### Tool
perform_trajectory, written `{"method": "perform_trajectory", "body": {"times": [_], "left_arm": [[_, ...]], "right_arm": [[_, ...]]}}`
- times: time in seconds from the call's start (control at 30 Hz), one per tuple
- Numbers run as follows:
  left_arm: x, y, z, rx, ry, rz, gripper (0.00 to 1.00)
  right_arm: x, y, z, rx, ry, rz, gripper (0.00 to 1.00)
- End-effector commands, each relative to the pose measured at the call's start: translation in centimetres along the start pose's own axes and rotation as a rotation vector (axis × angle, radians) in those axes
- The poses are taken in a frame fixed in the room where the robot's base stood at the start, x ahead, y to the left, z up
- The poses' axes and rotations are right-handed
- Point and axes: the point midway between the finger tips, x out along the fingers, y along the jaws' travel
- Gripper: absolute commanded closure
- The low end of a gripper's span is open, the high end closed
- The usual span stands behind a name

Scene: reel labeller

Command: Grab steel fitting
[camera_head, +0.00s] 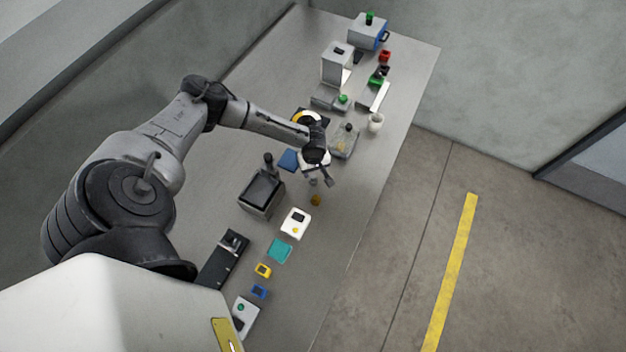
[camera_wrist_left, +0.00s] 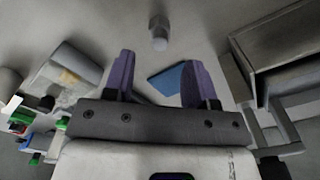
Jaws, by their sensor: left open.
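A small grey metallic cylinder, which looks like the steel fitting (camera_wrist_left: 159,32), stands on the table near the top middle of the left wrist view. It is beyond the fingertips and apart from them. In the head view I cannot tell it clearly from the gripper's fingers. My left gripper (camera_head: 320,181) is over the middle of the table. Its two purple fingers (camera_wrist_left: 157,72) are spread and empty in the wrist view. A blue pad (camera_wrist_left: 172,79) shows between and below them; it also lies left of the gripper in the head view (camera_head: 288,160). My right gripper is not in view.
A dark open-topped box (camera_head: 262,192) stands left of the gripper. A small brass-coloured piece (camera_head: 316,200) and a white device (camera_head: 296,223) lie nearer. A clear-looking tray (camera_head: 343,141) and a white cup (camera_head: 376,123) stand farther up. The table's right edge strip is mostly free.

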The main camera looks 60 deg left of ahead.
Motion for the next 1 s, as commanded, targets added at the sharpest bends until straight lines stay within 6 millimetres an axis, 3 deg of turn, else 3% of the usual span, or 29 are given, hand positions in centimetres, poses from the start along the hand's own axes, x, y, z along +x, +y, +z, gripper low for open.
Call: {"method": "perform_trajectory", "body": {"times": [0.23, 0.6, 0.93, 1.0], "left_arm": [[1.2, 0.0, -0.1, 0.000, 0.000, -0.001, 0.48], [5.3, -0.1, -0.4, 0.000, 0.000, -0.001, 0.48], [5.8, -0.1, -0.5, 0.000, 0.000, 0.000, 0.48], [5.8, -0.1, -0.5, 0.001, 0.000, 0.000, 0.53]], "right_arm": [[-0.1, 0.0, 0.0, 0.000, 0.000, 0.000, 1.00], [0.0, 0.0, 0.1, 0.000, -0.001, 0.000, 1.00], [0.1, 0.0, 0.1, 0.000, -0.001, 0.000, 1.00], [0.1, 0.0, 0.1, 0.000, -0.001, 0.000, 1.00]]}}
